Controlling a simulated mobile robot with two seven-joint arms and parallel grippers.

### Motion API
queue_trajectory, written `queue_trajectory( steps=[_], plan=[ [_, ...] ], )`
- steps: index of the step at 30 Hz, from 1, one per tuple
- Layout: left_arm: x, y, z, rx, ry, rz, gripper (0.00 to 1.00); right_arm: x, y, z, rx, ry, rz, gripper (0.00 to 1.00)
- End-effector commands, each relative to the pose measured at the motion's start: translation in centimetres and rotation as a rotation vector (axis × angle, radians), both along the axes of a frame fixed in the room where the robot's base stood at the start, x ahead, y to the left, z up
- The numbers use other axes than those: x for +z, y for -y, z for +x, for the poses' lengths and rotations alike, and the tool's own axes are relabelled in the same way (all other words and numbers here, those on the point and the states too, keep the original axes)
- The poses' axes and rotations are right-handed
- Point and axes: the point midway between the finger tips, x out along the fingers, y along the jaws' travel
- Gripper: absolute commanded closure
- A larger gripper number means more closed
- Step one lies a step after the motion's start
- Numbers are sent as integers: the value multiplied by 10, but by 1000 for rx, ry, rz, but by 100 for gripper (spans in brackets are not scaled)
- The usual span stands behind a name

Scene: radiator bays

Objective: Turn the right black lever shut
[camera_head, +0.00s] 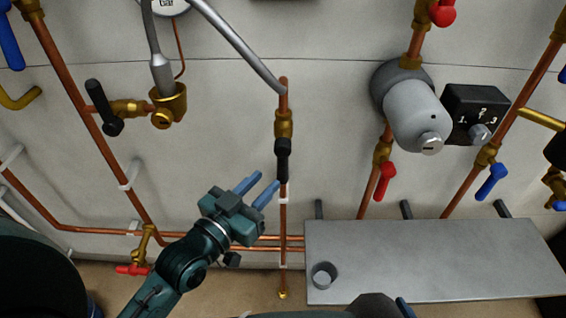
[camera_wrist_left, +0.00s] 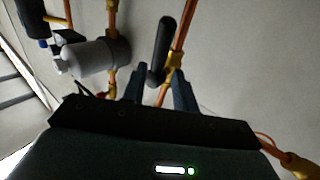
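The right black lever (camera_head: 283,160) hangs below a brass valve (camera_head: 284,124) on the middle copper pipe, roughly in line with the pipe. My left gripper (camera_head: 269,178) is open and empty, its two blue fingers pointing up and right, just left of and below the lever. In the left wrist view the lever (camera_wrist_left: 163,48) shows beyond and between the two fingertips (camera_wrist_left: 159,71); I see no clear contact. Another black lever (camera_head: 104,107) sits on a valve further left. A blue-tipped dark part at the bottom edge may be my right gripper, mostly cut off.
A grey shelf (camera_head: 430,255) with a small grey cup (camera_head: 324,275) juts out at lower right. A grey cylinder (camera_head: 415,110), a black dial box (camera_head: 475,110) and red (camera_head: 385,182) and blue (camera_head: 491,182) levers are right of the middle pipe.

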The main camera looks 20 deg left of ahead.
Motion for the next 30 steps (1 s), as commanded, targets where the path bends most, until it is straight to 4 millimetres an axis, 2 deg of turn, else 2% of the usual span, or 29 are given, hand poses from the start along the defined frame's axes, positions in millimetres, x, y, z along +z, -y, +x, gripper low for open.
queue_trajectory(
  steps=[1,6,12,24,30],
  plan=[
    [1,3,12,1,4,-2,71,1,0,0,0,0,-1,64],
    [1,14,43,1,3,-2,71,1,0,0,0,1,-3,64],
    [0,21,65,0,0,-1,71,0,0,0,0,0,-4,64],
    [-1,23,72,0,-2,1,71,-1,0,0,1,-2,-5,64],
    [-1,23,72,0,-2,1,87,-1,0,0,1,-2,-5,64]
  ],
)
